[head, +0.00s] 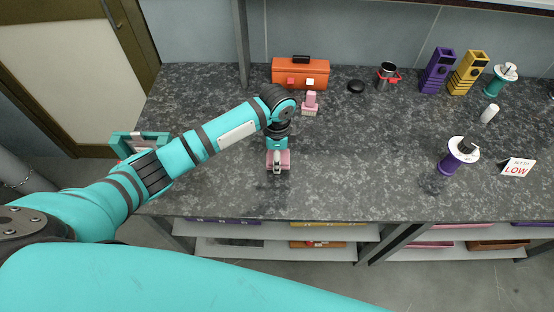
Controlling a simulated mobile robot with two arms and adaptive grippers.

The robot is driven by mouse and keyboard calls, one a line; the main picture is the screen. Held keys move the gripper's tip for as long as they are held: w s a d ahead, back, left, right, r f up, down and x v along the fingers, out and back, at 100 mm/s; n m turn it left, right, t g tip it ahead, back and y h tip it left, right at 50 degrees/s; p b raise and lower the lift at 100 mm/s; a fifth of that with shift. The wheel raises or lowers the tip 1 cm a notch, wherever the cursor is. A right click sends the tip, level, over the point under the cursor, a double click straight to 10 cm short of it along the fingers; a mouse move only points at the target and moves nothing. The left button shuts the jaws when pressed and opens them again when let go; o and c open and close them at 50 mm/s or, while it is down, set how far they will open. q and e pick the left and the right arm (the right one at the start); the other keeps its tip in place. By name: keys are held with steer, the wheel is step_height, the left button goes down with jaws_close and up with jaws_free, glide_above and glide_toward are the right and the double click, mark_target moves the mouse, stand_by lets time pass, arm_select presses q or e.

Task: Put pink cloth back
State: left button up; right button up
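A small pink folded piece, which looks like the pink cloth (285,162), lies on the dark speckled counter (360,190) near its front, left of centre. My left gripper (277,168) points down right over it, with pink showing on both sides of the grey fingers. I cannot tell whether the fingers are closed on the cloth or only around it, or whether the cloth is lifted. My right gripper is not in view; a teal arm link of mine crosses the bottom.
An orange toolbox (300,75), a pink brush (310,102), a black disc (356,87) and a dark cup (387,77) stand at the back. A purple spool (456,158) and a LOW sign (517,167) stand right. Shelves (280,252) run below. The counter's middle is clear.

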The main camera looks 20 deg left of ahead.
arm_select(q)
steer(key=shift+s+f, duration=0.1)
steer(key=shift+f, duration=1)
steer(key=shift+f, duration=0.15)
steer(key=o, duration=1.1)
step_height(320, 180, up, 12)
steer(key=shift+r, duration=0.2)
